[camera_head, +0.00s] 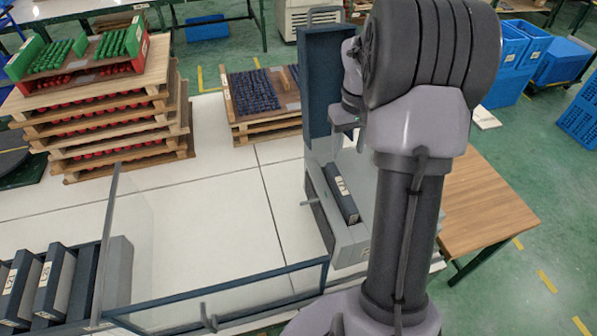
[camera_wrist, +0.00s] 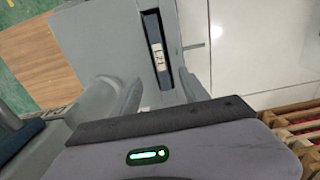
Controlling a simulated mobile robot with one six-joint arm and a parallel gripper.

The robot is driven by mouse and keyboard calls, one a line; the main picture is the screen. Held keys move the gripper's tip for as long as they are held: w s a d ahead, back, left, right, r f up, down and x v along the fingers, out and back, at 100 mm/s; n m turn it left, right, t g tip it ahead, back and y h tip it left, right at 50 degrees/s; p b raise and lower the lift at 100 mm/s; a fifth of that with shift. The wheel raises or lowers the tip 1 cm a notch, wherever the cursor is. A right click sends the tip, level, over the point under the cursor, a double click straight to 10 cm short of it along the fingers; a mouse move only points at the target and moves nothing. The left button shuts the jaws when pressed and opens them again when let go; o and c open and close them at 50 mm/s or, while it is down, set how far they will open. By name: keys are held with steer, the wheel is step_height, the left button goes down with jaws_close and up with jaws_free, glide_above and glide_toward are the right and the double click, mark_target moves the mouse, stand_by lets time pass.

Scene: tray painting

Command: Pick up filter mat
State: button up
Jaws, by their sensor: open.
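A dark filter mat (camera_head: 341,193) with a white label sits in the narrow slot of a grey open-topped box (camera_head: 350,238). In the wrist view the filter mat (camera_wrist: 156,42) is a dark strip with its label facing up, lying in line with the gap between my fingers. My gripper (camera_wrist: 160,84) is open and empty, above the box and apart from the mat. In the head view my gripper (camera_head: 348,136) points down over the box's far end, partly hidden by my arm.
More labelled dark mats (camera_head: 52,283) stand in a rack at lower left. The box's raised blue lid (camera_head: 325,85) is close to my gripper. Stacked wooden trays (camera_head: 110,115) stand at back left. White tabletop (camera_head: 215,200) is free.

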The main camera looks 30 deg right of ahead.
steer(key=b, duration=0.3)
glide_toward(342, 185)
steer(key=f, duration=0.5)
steer(key=shift+s+a+f, duration=0.1)
steer(key=shift+s+f, duration=0.1)
step_height(342, 185, down, 5)
steer(key=shift+w+f+b, duration=0.1)
steer(key=shift+w+b, duration=0.05)
steer(key=shift+b, duration=1.05)
jaws_close()
